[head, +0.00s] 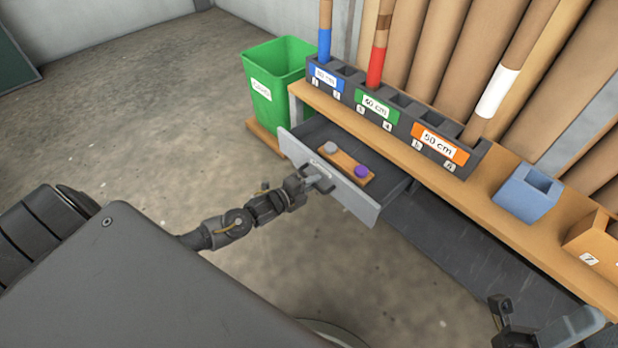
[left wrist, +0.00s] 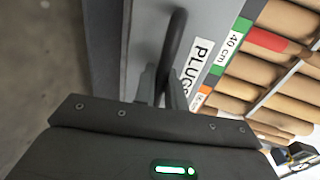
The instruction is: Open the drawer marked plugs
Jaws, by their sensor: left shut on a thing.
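The plugs drawer (head: 356,199) is pulled out from under the wooden shelf in the head view, with its grey front toward me. Inside it lies a wooden block (head: 345,166) with a grey plug (head: 330,148) and a purple plug (head: 361,171). My left gripper (head: 318,182) is at the drawer front, shut on the handle. In the left wrist view the dark handle (left wrist: 174,45) runs between the fingers, beside the white label PLUGS (left wrist: 198,62). My right gripper (head: 500,312) is at the lower right, apart from the drawer; its finger opening is unclear.
A green bin (head: 274,85) stands left of the drawer. A dark rack (head: 400,122) with coloured length labels and several tubes stands on the wooden shelf (head: 470,203). A blue box (head: 527,193) sits to the right. The floor (head: 150,120) at left is clear.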

